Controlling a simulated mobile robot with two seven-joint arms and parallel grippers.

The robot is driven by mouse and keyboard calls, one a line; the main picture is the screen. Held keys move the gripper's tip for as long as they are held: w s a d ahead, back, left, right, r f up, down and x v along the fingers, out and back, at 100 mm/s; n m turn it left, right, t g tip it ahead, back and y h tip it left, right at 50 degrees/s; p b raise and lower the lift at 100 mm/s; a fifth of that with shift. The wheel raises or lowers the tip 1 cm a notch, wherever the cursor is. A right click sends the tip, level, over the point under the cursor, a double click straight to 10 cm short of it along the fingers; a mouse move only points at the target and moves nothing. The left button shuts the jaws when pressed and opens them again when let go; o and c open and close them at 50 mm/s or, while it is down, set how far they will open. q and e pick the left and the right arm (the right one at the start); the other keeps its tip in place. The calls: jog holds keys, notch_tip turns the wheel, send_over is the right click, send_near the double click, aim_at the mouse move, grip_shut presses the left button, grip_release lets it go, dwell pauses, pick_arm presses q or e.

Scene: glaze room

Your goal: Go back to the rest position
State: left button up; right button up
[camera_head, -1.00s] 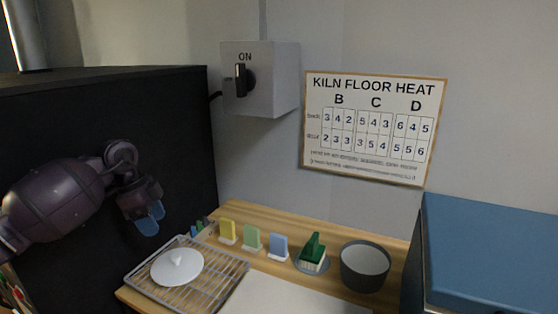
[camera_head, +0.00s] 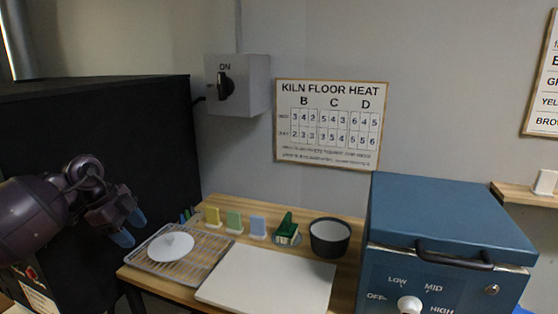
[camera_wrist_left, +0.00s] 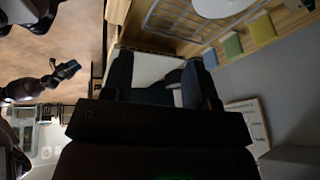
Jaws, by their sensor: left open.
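My left gripper (camera_head: 130,229) is open and empty in the head view, at the left, with blue fingertips. It hangs in front of the black cabinet (camera_head: 100,130), to the left of the wire rack (camera_head: 205,262). In the left wrist view the dark fingers of the left gripper (camera_wrist_left: 160,88) stand apart with nothing held between them. My right gripper is not in the head view. A dark arm with a gripper (camera_wrist_left: 62,75) shows at the left of the wrist view, but its jaws are too small to judge.
A wooden table holds the rack with a white lid (camera_head: 171,246), coloured tiles (camera_head: 235,221), a green brush (camera_head: 287,230), a dark bowl (camera_head: 330,237) and a white board (camera_head: 268,278). A blue kiln (camera_head: 450,225) stands right. A switch box (camera_head: 245,85) is on the wall.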

pick_arm(q)
jog(key=w+d+r+m+t+h, duration=0.1)
jog(key=d+r+m+t+h, duration=0.5)
jog(key=d+r+m+h, duration=0.6)
jog(key=s+a+f+n+t+y, duration=0.1)
jog(key=s+f+n+t+y, duration=0.25)
jog(key=f+n, duration=0.4)
jog(key=s+a+f+n+t+y, duration=0.1)
jog(key=s+f+n+t+y, duration=0.2)
jog(key=f+n+y, duration=0.35)
jog(key=s+a+f+n+t+y, duration=0.25)
jog(key=f+n, duration=0.45)
jog(key=f, duration=0.4)
jog(key=s+f+n+g+y, duration=0.2)
jog(key=s+f+n+g, duration=0.1)
jog(key=s+f, duration=0.6)
jog(key=s+a+f+n+g+y, duration=0.1)
jog(key=s+f+n+g, duration=0.2)
jog(key=s+f, duration=0.7)
jog(key=s+n, duration=0.2)
jog(key=s, duration=0.5)
jog(key=shift+s+a+f+y, duration=0.15)
jog(key=shift+s+a+y, duration=0.15)
jog(key=shift+y, duration=0.05)
